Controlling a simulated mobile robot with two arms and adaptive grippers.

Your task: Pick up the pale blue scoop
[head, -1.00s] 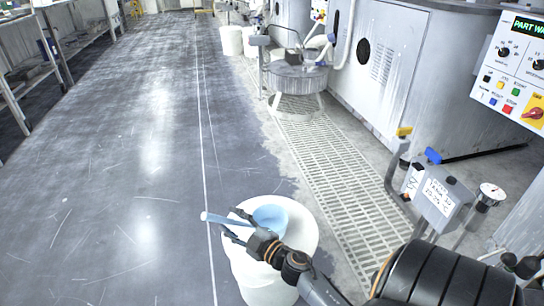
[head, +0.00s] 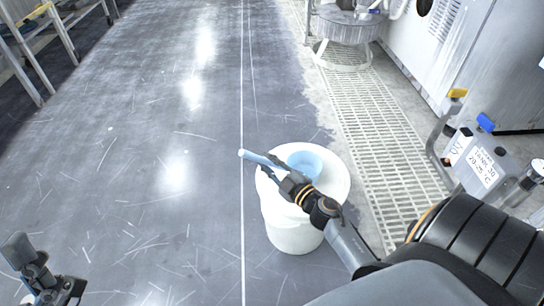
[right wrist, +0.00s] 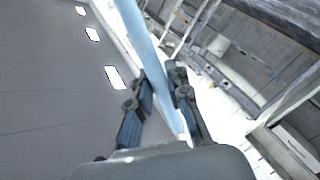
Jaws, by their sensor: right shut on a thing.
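The pale blue scoop (head: 305,163) is at the top of a white tub (head: 292,236). Its round cup faces up and its handle sticks out to the left past the rim. My right gripper (head: 273,174) is shut on the handle. In the right wrist view the handle (right wrist: 143,42) runs between the two fingers (right wrist: 160,97). I cannot tell whether the cup touches the tub. My left gripper (head: 66,290) is at the lower left corner, over the floor and away from the scoop; its jaw state is unclear.
A floor grating (head: 372,130) runs to the right of the tub. A grey box with a label (head: 487,168) and blue and yellow handles stands at the right. A round grey stand (head: 347,28) is at the back. The scratched floor to the left is open.

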